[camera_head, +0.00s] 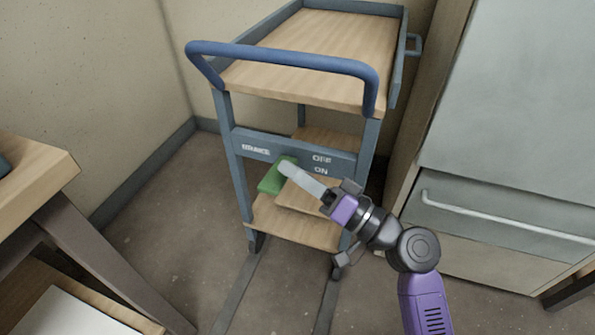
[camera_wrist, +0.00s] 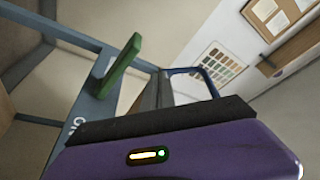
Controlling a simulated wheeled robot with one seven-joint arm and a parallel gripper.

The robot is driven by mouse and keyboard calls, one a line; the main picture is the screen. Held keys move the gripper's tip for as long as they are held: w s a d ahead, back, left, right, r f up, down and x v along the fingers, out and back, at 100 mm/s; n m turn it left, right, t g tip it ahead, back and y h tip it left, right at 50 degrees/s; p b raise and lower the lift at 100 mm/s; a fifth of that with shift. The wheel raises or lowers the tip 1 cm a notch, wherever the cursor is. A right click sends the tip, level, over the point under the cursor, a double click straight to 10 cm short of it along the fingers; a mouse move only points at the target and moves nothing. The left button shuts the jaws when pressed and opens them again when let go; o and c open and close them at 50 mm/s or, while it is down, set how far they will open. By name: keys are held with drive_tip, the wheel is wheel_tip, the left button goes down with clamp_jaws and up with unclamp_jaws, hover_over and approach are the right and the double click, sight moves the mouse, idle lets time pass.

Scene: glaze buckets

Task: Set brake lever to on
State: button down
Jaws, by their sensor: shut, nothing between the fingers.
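The brake lever (camera_head: 270,183) is a green bar on the front crossbar of a blue-grey cart. In the head view it slants down and left from behind my fingertips, below and left of the OFF and ON labels (camera_head: 321,165). Which label it is set to, I cannot tell. My gripper (camera_head: 286,168) is shut and empty, reaching in from the lower right. Its pale fingers overlap the lever's upper right part in the head view; whether they touch it is unclear. The lever (camera_wrist: 119,70) also stands out from the crossbar in the wrist view.
The cart (camera_head: 240,190) has wooden shelves and a blue push handle (camera_head: 285,52) above the crossbar. A grey cabinet with a bar handle (camera_head: 500,222) stands close on the right. A wooden table (camera_head: 35,185) is at the left. Floor between is open.

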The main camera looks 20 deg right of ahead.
drive_tip(key=shift+s+a+f+b, duration=0.2)
drive_tip(key=shift+f+b, duration=0.4)
drive_tip(key=shift+s+a+f+b, duration=0.15)
drive_tip(key=shift+s+f+b, duration=0.1)
drive_tip(key=shift+f+b, duration=0.35)
drive_tip(key=shift+s+a+f+b, duration=0.2)
drive_tip(key=shift+f+b, duration=0.35)
drive_tip(key=shift+b, duration=0.05)
drive_tip(key=shift+f, duration=0.2)
